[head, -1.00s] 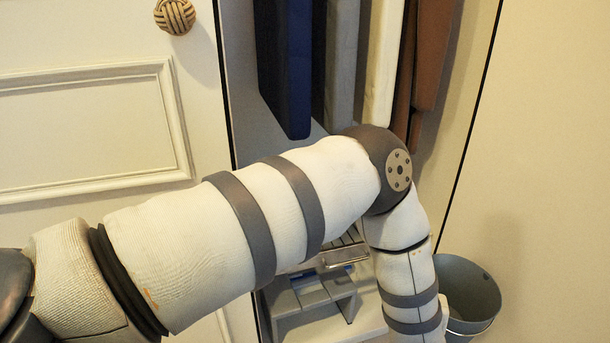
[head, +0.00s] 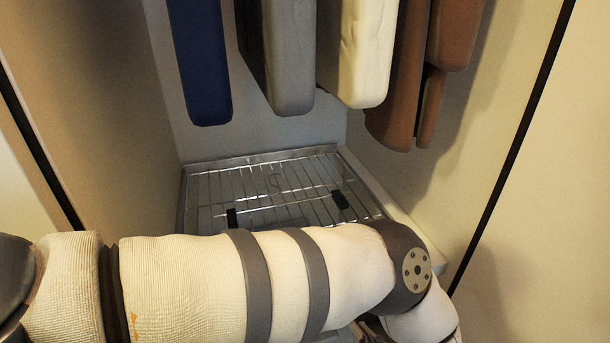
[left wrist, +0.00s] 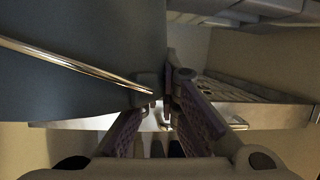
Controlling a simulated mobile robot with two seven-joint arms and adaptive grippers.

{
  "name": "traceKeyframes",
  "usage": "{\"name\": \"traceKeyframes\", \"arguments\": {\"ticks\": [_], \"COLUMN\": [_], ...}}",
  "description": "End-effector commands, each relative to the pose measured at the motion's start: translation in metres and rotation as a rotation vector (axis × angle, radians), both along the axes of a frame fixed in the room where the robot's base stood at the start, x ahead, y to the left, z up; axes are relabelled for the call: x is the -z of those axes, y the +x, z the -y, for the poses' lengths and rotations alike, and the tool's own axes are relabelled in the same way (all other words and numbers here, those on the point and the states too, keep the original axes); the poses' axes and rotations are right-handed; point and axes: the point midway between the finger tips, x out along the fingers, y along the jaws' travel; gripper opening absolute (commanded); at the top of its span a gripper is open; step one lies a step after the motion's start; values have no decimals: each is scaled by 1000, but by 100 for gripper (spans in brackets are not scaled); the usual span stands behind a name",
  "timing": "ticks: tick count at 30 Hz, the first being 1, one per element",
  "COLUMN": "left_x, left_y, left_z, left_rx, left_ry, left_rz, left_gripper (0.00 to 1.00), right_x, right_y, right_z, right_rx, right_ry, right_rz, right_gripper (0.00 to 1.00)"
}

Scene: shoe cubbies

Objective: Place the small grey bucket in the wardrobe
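The small grey bucket (left wrist: 85,60) fills the upper left of the left wrist view, with its thin metal handle (left wrist: 75,65) across its side. My left gripper (left wrist: 167,88) has its fingers closed together at the bucket's edge, by the handle's end, and appears to hold it there. The exact contact is dark and partly hidden. In the head view the bucket is out of sight and my left arm crosses the bottom. The open wardrobe (head: 165,130) shows its inside in the head view. My right gripper is not in view.
A wire rack (head: 265,190) lies low in the wardrobe, with bare room on it. Above it hang a blue garment (head: 200,70), a grey one (head: 288,60), a cream one (head: 360,55) and brown ones (head: 400,90). Wardrobe walls stand close on both sides.

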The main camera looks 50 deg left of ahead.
Motion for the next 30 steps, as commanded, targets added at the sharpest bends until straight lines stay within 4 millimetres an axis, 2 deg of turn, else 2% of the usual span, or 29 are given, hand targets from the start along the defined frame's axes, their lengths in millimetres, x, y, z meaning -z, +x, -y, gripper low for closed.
{"name": "traceKeyframes", "arguments": {"ticks": [2,10,12,15,20,23,25,27,30], "left_x": [7,48,66,79,89,106,124,133,131], "left_y": [4,48,54,62,68,74,74,74,74], "left_z": [-8,-79,-89,-99,-109,-119,-118,-118,-118], "left_rx": [-7,-8,-6,-4,-4,-4,-3,-4,-4], "left_ry": [2,3,1,2,2,2,2,2,2], "left_rz": [0,-2,-4,-2,0,-1,-4,-2,1], "left_gripper": [0,0,0,0,0,0,0,0,0], "right_x": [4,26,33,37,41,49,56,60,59], "right_y": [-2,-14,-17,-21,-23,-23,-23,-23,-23], "right_z": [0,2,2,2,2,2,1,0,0], "right_rx": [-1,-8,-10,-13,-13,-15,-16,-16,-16], "right_ry": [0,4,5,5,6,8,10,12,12], "right_rz": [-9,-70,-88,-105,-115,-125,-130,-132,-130], "right_gripper": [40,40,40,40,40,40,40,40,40]}}
